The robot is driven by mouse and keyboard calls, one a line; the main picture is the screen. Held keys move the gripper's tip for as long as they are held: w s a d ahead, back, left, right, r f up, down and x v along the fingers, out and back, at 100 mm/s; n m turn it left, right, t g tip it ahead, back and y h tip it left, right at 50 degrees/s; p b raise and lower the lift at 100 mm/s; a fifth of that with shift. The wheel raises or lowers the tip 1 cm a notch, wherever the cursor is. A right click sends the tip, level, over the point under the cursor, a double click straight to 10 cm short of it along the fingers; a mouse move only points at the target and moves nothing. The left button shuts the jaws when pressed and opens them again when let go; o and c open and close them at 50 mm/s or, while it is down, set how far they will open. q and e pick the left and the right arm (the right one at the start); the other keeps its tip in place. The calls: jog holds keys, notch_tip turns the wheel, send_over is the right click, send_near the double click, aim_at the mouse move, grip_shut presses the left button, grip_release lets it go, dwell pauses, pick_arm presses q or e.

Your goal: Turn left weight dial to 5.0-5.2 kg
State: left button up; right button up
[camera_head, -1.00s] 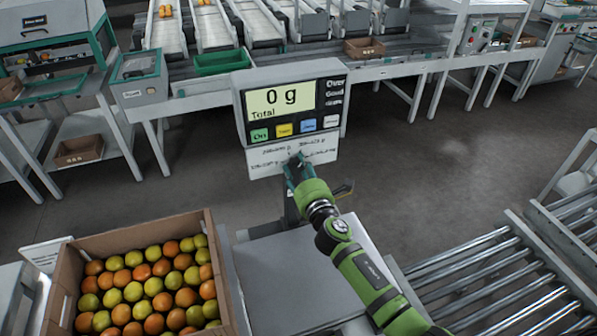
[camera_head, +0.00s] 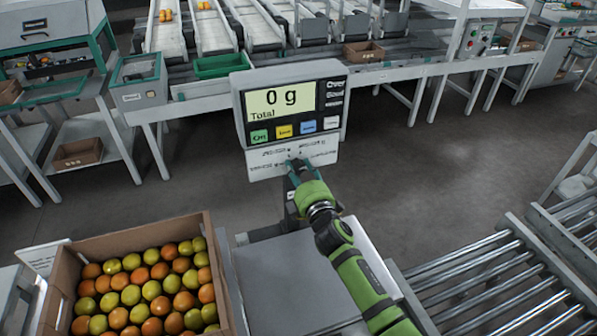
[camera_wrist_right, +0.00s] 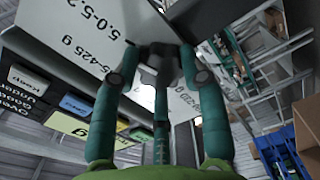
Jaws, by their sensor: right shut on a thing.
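The scale's display head (camera_head: 290,103) reads "0 g Total". A white dial plate (camera_head: 262,165) with small printed labels hangs under it. My right gripper (camera_head: 297,167) reaches up to the middle of this plate and hides the dial there. In the right wrist view, the teal fingers of my right gripper (camera_wrist_right: 158,62) are closed around a dark grey dial knob (camera_wrist_right: 158,68). The plate (camera_wrist_right: 75,30) shows the print "5.0-5.2" and part of "425 g" left of the knob. The dial's pointer setting cannot be read. My left gripper is not in view.
A cardboard box (camera_head: 62,275) of orange and green tomatoes stands left of the bare scale platform (camera_head: 290,275). A roller conveyor (camera_head: 490,285) lies at the right. A sorting line with a green tray (camera_head: 220,65) runs behind, across open floor.

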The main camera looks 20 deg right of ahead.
jog(key=shift+w+d+r+m, duration=0.1)
jog(key=shift+d+r+m, duration=0.1)
jog(key=shift+m, duration=0.1)
jog(key=o, duration=0.9)
jog(key=shift+o, duration=1.2)
jog(key=shift+f, duration=0.15)
jog(key=shift+s+f, duration=0.1)
jog(key=shift+s, duration=0.4)
jog(key=s, duration=1.1)
jog(key=shift+d, duration=0.25)
